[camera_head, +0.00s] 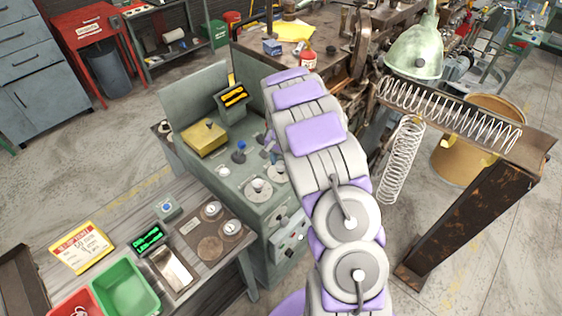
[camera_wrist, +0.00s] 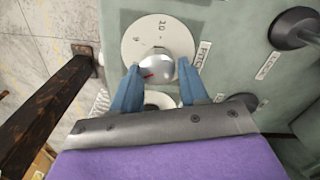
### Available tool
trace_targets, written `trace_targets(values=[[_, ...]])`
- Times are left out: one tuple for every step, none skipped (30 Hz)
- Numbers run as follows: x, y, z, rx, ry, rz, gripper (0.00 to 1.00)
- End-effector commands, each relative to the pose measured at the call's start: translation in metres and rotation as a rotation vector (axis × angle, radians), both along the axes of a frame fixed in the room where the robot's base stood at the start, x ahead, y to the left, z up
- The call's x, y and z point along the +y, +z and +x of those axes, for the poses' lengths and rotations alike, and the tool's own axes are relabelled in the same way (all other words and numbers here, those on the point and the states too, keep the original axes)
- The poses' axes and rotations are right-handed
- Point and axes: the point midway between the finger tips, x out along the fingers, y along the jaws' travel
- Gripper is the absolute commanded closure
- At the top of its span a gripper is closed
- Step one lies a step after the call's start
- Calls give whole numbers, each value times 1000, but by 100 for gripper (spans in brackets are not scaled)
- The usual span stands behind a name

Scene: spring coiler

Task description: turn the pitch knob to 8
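The pitch knob (camera_wrist: 158,68) is a pale rounded knob with a red mark, on a round white dial plate (camera_wrist: 140,45). A "10" shows on the plate above the knob, and other marks are too small to read. A label partly reading "PITC" (camera_wrist: 203,55) stands to its right. My gripper (camera_wrist: 158,72) has its two blue fingers apart, one on each side of the knob. I cannot tell whether either finger touches it. In the head view the green control console (camera_head: 245,210) stands beside my arm, which hides my fingertips.
Another dial (camera_wrist: 160,98) lies partly hidden below the knob, behind my gripper. A dark knob (camera_wrist: 292,28) sticks up at the right. In the head view, a rusty stand (camera_head: 470,215) with long springs is right of my arm, and a bench (camera_head: 205,262) is left.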

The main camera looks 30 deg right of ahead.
Motion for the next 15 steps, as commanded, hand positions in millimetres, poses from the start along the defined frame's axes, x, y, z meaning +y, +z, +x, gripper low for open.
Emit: trace_targets(values=[[0,1,1,-1,0,0,53],[0,1,0,0,0,0,50],[0,0,0,0,1,0,46],[0,0,0,1,1,1,43],[0,0,0,1,1,0,40],[0,0,-1,2,1,1,36],[0,0,-1,2,1,1,35],[0,0,-1,2,1,1,35],[0,0,-1,3,1,0,35],[0,-1,-1,3,1,1,35],[0,-1,-1,3,1,1,35],[0,-1,-1,3,1,1,35],[0,-1,-1,3,1,1,35],[0,0,-2,3,1,1,35],[0,1,-1,3,1,1,35]])
